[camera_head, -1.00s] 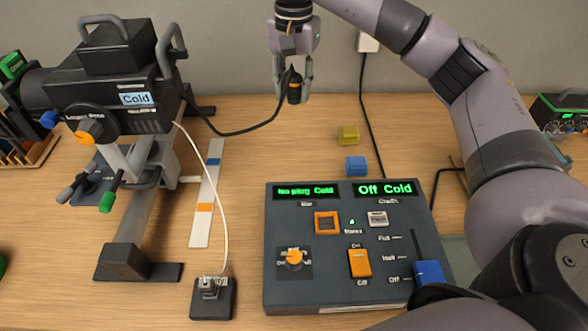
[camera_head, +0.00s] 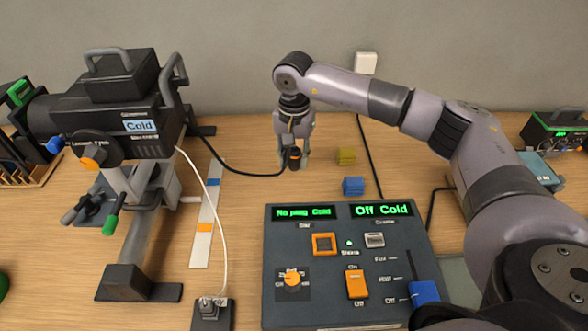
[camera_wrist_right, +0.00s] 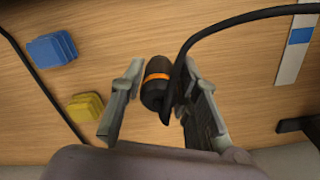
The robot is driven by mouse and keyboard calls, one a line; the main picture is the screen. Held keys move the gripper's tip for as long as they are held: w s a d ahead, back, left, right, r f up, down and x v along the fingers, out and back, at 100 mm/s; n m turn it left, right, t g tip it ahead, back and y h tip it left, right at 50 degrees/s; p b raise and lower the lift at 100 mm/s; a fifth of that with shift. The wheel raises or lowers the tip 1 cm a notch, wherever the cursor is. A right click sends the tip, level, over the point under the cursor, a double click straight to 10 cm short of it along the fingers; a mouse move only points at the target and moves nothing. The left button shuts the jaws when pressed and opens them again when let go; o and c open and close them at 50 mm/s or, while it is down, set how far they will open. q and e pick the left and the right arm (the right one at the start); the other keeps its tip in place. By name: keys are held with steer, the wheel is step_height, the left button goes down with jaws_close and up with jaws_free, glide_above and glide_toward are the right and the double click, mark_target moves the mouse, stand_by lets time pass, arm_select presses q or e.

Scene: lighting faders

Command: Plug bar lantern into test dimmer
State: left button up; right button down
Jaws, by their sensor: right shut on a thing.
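The black plug with an orange band (camera_head: 295,158) is held between the fingers of my right gripper (camera_head: 293,160), above the table behind the dimmer. In the right wrist view the plug (camera_wrist_right: 158,84) sits between the fingertips (camera_wrist_right: 155,100). Its black cable runs to the bar lantern (camera_head: 125,115), whose label reads "Cold". The test dimmer (camera_head: 340,290) stands in front, its displays reading "No plug Cold" and "Off Cold". Its orange-framed socket (camera_head: 324,244) looks empty, and a grey socket (camera_head: 374,240) is beside it. The blue fader (camera_head: 424,292) is at the Off end. My left gripper is out of view.
Blue (camera_head: 353,186) and yellow (camera_head: 346,156) blocks lie behind the dimmer. A white cable (camera_head: 222,215) runs from the lantern to a small black box (camera_head: 212,315). A striped strip (camera_head: 201,240) lies left of the dimmer. A black cable (camera_head: 369,155) drops from a wall outlet (camera_head: 366,63).

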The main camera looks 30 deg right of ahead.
mark_target(294, 183)
steer(key=shift+f, duration=0.9)
step_height(294, 183, down, 4)
steer(key=shift+r+p, duration=0.1)
steer(key=shift+p, duration=0.3)
steer(key=shift+f+b, duration=0.35)
steer(key=c, duration=1.2)
jaws_free()
steer(key=shift+r, duration=0.1)
